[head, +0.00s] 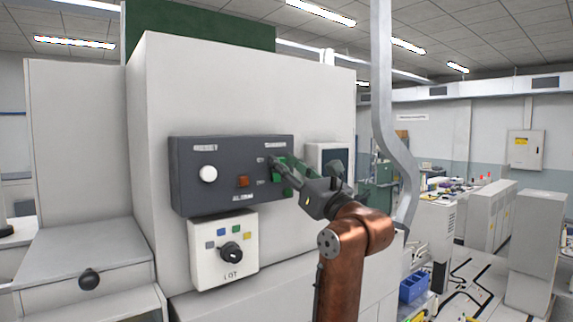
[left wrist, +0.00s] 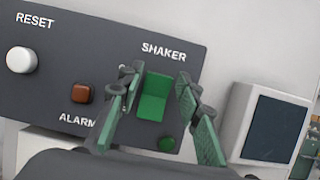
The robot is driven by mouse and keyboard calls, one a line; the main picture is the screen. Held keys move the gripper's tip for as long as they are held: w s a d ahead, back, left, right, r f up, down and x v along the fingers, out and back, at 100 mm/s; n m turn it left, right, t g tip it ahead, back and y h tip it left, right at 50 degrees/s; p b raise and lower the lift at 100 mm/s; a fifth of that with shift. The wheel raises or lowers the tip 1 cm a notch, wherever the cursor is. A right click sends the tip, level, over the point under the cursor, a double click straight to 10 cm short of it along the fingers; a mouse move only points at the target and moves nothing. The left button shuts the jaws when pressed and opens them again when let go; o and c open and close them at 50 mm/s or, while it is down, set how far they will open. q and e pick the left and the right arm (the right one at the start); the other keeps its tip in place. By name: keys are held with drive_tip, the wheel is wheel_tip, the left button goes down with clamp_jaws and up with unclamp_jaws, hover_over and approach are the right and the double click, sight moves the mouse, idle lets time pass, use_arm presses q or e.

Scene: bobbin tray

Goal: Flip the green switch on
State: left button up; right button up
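The green switch (left wrist: 153,104) is a rocker under the word SHAKER on a dark grey panel (head: 221,148). In the left wrist view its upper and lower halves differ in shade, and I cannot tell which way it is set. It also shows in the head view (head: 278,176), partly hidden by the fingers. My left gripper (left wrist: 159,76) is open, with one green-padded finger on each side of the switch. In the head view the left gripper (head: 280,172) is close in front of the panel. Contact cannot be made out. My right gripper is not in view.
Below hangs a white box with a black LOT knob (head: 230,252). A dark screen (left wrist: 273,127) stands right of the panel.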

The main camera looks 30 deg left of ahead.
use_arm(q)
clamp_jaws()
drive_tip(key=r+h+p, duration=0.1)
drive_tip(key=p, duration=0.1)
drive_tip(key=h+p, duration=0.1)
drive_tip(key=p, duration=0.1)
drive_tip(key=shift+a+r+g+h+p, duration=0.2)
drive_tip(key=shift+r+g+h+p, duration=0.15)
drive_tip(key=shift+g+h+p, duration=0.05)
drive_tip(key=shift+w+a+f+h+p, duration=0.15)
drive_tip(key=shift+h+p, duration=0.15)
drive_tip(key=shift+p, duration=0.15)
drive_tip(key=shift+c, duration=0.2)
unclamp_jaws()
drive_tip(key=o, duration=0.3)
drive_tip(key=shift+f, duration=0.1)
drive_tip(key=shift+o, duration=0.4)
